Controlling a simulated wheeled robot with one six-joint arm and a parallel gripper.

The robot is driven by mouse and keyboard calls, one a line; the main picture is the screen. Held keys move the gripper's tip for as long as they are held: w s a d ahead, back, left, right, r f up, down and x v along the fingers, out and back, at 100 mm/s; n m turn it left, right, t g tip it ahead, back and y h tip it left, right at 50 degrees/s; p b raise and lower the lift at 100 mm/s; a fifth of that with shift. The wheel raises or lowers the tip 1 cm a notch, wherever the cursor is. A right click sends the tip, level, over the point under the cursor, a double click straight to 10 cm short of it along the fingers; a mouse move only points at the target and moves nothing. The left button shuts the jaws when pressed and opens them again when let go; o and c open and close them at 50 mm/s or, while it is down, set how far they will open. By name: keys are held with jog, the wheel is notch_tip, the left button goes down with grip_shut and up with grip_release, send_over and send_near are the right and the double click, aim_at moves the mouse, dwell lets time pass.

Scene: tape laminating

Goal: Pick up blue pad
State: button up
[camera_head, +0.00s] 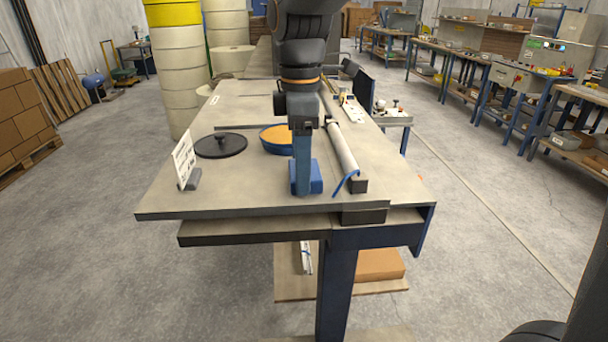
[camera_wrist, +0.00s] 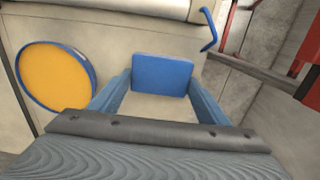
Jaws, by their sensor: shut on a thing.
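The blue pad (camera_head: 316,178) is at the near part of the workbench, right at my gripper's fingers. In the wrist view the pad (camera_wrist: 162,76) stands as a flat blue block between the far ends of the two blue fingers. My gripper (camera_head: 303,172) points down and is shut on the pad, one finger at each side of it. In the head view the near finger hides part of the pad. I cannot tell whether the pad's underside touches the bench top.
The workbench (camera_head: 240,195) holds a blue-rimmed orange dish (camera_head: 274,135), a black round lid (camera_head: 221,146), a white sign (camera_head: 184,158) and a long pale roller (camera_head: 342,150) with a blue strip at its near end. The bench's front left corner is clear.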

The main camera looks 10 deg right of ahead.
notch_tip(320, 180, up, 10)
jog(key=b, duration=0.2)
dwell(0.4)
jog(key=shift+o, duration=0.6)
dwell(1.0)
